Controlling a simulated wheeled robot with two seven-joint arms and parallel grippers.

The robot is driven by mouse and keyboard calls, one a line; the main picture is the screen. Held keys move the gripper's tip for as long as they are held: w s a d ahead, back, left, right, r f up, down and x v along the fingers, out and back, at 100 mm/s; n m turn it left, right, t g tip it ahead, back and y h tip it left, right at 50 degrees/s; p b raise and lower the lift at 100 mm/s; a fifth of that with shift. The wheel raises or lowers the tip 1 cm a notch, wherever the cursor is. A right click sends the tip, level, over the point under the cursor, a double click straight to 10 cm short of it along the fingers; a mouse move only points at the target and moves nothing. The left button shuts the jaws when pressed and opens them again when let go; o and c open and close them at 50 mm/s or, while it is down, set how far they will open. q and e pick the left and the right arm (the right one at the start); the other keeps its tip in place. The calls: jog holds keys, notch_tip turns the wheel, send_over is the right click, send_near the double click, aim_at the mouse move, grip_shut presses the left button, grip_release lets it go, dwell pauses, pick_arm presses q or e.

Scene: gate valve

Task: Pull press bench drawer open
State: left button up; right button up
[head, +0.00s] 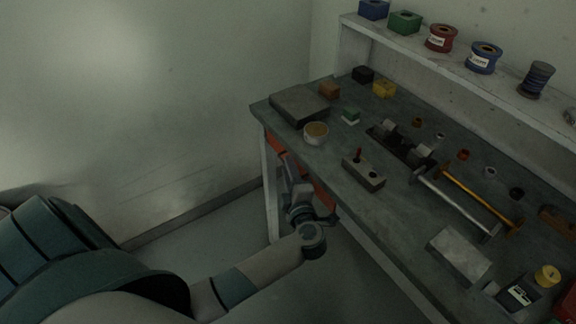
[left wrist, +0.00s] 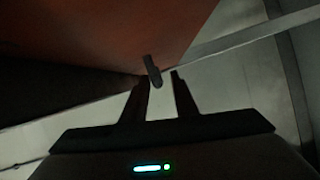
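The bench's orange-red drawer (head: 325,197) sits under the bench top at its left end and looks closed. My left arm and gripper (head: 289,170) cover part of its front. In the left wrist view the drawer front (left wrist: 125,30) fills the upper left, with a small dark grey handle (left wrist: 152,70) sticking out. My left gripper (left wrist: 159,80) is open, its two fingers apart and pointing at the handle. The handle's near end shows between the fingertips, nearer the left finger; I cannot tell whether it touches. My right gripper is not in view.
The bench top (head: 365,215) carries a flat dark block (head: 299,105), a round bowl (head: 316,133), a grey block with holes (head: 363,172) and long-handled tools. A shelf (head: 400,45) with spools runs behind. The floor (head: 205,250) left of the bench is clear.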

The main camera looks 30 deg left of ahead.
pick_arm(q)
jog(key=shift+w+a, duration=0.4)
jog(key=shift+c, duration=0.5)
grip_shut()
jog(key=shift+f, duration=0.1)
dwell(0.8)
